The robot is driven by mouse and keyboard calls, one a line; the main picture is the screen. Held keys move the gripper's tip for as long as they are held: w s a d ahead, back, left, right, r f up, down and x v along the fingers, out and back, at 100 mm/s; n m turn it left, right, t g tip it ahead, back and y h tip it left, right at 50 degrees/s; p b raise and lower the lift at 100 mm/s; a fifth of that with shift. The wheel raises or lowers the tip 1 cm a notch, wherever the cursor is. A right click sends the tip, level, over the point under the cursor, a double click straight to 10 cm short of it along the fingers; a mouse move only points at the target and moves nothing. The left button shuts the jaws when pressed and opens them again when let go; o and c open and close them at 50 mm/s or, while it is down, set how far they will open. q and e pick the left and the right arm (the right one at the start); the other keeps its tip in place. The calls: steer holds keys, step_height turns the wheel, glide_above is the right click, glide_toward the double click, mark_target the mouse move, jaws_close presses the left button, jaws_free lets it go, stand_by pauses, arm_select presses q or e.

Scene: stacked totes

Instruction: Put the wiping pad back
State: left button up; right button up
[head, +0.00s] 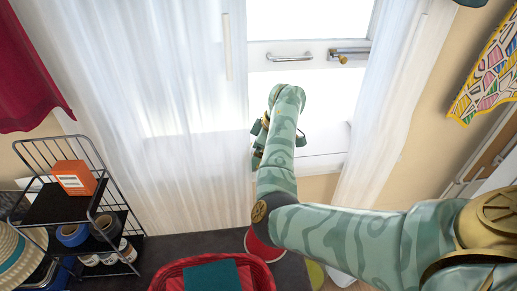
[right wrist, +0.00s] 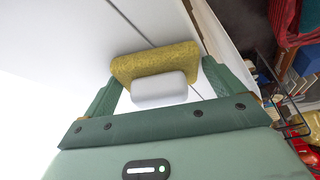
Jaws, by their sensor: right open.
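The wiping pad, a yellow sponge-like block (right wrist: 155,61) with a white grip (right wrist: 158,90), shows in the right wrist view against a pale flat surface. My right gripper (right wrist: 160,78) is open, with one green finger on each side of the white grip. I cannot tell whether either finger touches it. In the head view my right gripper (head: 259,142) is at the bright window, by the sill, and the pad is hidden there. My left gripper is not in view.
White curtains (head: 180,130) hang on both sides of the window (head: 310,95). A black wire rack (head: 62,205) with an orange box (head: 74,177) and cans stands at left. A red basket (head: 165,277) with a teal cloth (head: 212,276) is at the bottom.

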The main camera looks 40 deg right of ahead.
arm_select(q)
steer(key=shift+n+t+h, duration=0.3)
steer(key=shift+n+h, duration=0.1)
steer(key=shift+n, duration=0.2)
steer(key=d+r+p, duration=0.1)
steer(key=p, duration=0.1)
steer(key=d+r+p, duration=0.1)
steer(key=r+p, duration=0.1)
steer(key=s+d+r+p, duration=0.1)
steer(key=p, duration=0.1)
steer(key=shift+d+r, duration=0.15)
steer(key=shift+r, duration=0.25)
arm_select(e)
steer(key=v, duration=1.2)
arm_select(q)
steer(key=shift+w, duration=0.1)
arm_select(e)
steer(key=shift+r, duration=0.1)
